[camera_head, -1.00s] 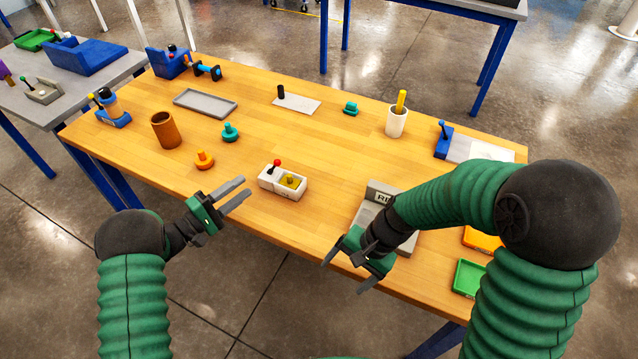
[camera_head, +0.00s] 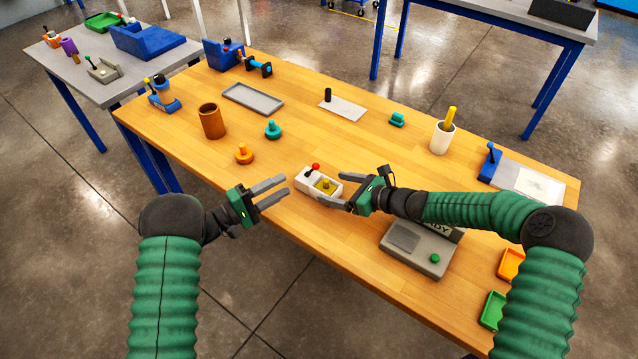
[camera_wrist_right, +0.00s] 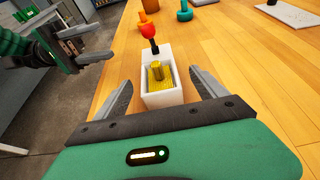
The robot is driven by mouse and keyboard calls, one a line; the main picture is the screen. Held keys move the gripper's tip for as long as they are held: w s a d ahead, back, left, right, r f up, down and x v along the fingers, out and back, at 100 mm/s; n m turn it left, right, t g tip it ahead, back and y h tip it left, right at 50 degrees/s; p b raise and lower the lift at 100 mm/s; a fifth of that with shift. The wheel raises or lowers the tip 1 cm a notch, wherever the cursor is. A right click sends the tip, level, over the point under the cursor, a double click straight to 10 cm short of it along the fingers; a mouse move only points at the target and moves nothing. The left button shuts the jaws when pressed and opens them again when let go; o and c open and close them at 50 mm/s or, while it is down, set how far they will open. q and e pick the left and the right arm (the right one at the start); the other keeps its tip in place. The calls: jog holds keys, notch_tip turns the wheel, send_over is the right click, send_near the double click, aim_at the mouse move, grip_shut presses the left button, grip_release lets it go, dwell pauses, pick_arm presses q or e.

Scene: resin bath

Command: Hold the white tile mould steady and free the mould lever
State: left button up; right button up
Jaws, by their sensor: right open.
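The white tile mould (camera_head: 311,179) stands on the wooden table near its front edge, with a yellow knobbed piece (camera_head: 326,186) in its recess. The mould lever (camera_head: 316,167), with a red ball top, rises from its far left end; it also shows in the right wrist view (camera_wrist_right: 149,33). My right gripper (camera_head: 338,190) is open at the mould's right end; in the right wrist view its fingers (camera_wrist_right: 163,95) lie on either side of the mould, with gaps. My left gripper (camera_head: 284,189) is open and empty, just left of the mould, not touching it.
A grey device with a green button (camera_head: 435,258) lies under my right forearm. Orange (camera_head: 244,154) and teal (camera_head: 272,129) knobbed pieces and a brown cup (camera_head: 212,121) stand behind the mould to the left. The table behind the mould is mostly clear.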

aim_at(315, 183)
pick_arm(q)
jog(key=shift+a, duration=0.15)
pick_arm(e)
jog(key=x, duration=0.8)
jog(key=shift+a+f, duration=0.1)
jog(key=shift+a, duration=0.05)
jog(key=shift+c, duration=0.5)
jog(key=c, duration=0.5)
grip_shut()
